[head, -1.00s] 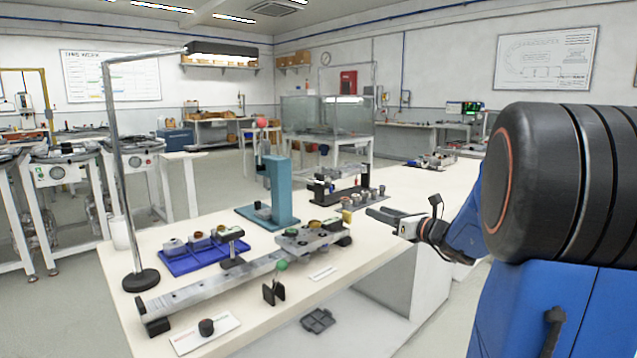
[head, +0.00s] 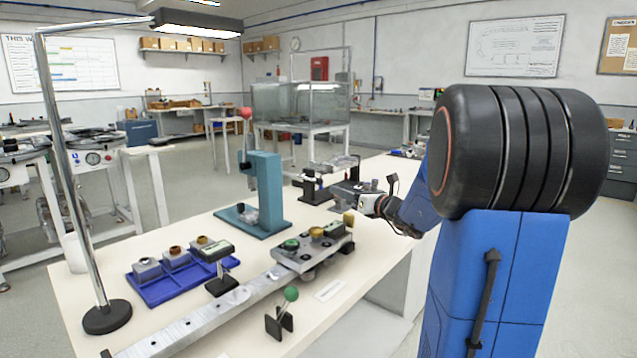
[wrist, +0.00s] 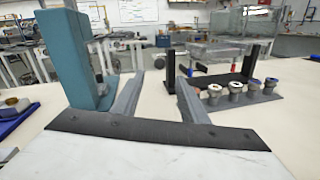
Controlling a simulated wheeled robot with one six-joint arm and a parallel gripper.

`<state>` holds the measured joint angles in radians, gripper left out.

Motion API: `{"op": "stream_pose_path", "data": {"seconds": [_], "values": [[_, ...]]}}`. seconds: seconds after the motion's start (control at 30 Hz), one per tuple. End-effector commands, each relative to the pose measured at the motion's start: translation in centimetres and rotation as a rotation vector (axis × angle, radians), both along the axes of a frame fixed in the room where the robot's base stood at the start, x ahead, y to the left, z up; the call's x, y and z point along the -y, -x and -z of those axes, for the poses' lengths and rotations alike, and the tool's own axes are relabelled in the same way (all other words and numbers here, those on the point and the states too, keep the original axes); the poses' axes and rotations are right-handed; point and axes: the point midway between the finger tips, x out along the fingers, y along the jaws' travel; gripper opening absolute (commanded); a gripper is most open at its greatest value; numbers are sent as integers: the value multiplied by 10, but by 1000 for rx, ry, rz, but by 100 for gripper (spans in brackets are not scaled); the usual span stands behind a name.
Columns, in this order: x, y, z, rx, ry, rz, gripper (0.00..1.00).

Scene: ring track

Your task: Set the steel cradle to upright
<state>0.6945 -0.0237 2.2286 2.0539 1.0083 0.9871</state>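A grey metal piece, which looks like the steel cradle (head: 335,163), sits at a dark stand (head: 311,188) toward the back of the white table. In the wrist view the grey piece (wrist: 215,57) shows between two black posts (wrist: 250,65), beyond my fingers. Its exact tilt is hard to tell. My gripper (wrist: 160,78) is open and empty, with its two grey fingers spread and pointing toward the stand. In the head view my gripper (head: 342,188) is over the table just in front of the stand, partly hiding it.
A teal press (head: 264,190) stands left of my gripper. Several grey fittings (wrist: 237,90) stand in a row at the right in the wrist view. A blue tray (head: 165,287), a rail (head: 190,325) with a carriage, and a lamp post (head: 70,180) occupy the near table.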

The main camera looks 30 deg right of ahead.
Motion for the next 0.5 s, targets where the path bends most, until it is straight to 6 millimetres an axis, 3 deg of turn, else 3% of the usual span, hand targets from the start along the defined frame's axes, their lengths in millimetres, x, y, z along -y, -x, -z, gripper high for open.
{"op": "stream_pose_path", "data": {"seconds": [0.5], "values": [[-15, -91, 0, -1, 0, -1, 40]]}}
